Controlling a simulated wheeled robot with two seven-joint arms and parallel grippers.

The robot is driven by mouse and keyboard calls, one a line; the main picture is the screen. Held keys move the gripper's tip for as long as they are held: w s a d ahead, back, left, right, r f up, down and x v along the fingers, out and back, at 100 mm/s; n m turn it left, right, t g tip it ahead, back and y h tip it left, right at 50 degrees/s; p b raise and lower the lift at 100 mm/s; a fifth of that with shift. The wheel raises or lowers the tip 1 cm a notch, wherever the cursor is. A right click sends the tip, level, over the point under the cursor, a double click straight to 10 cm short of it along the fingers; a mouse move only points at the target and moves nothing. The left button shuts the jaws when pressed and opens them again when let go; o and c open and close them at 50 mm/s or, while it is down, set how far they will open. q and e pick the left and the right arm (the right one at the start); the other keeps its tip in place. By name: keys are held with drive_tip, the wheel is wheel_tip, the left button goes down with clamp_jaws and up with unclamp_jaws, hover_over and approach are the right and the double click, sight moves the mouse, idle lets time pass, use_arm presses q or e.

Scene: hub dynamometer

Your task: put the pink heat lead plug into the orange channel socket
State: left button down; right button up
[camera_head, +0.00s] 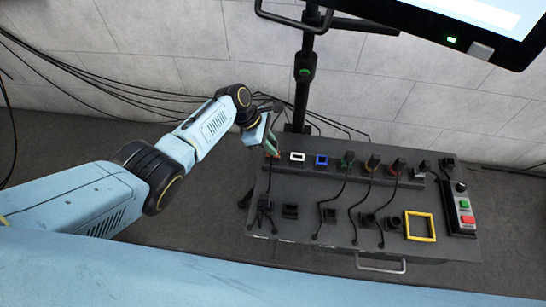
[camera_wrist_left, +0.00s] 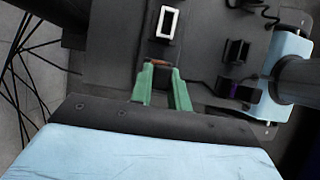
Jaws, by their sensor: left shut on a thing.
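My left gripper (camera_head: 272,149) is at the back left corner of the dark bench, at the left end of the socket row. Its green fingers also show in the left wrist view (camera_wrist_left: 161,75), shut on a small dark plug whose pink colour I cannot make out. A dark lead hangs below the gripper. A small orange edge (camera_wrist_left: 157,64) shows at the fingertips, likely the orange channel socket, mostly hidden by the plug and fingers. Whether the plug is in the socket or just above it I cannot tell. My right gripper is not in view.
The white socket (camera_head: 297,157) and blue socket (camera_head: 321,160) are just right of the gripper. Plugs with leads stand in sockets farther right. Several dark holders, a yellow frame (camera_head: 419,226) and a button box (camera_head: 460,208) are on the bench. A black post (camera_head: 303,80) rises behind.

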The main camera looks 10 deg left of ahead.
use_arm(q)
drive_tip(key=c, duration=1.3)
unclamp_jaws()
drive_tip(key=shift+o, duration=0.2)
drive_tip(key=p+v, duration=0.7)
drive_tip(key=v, duration=0.6)
drive_tip(key=shift+r, duration=0.2)
drive_tip(key=shift+a, duration=0.1)
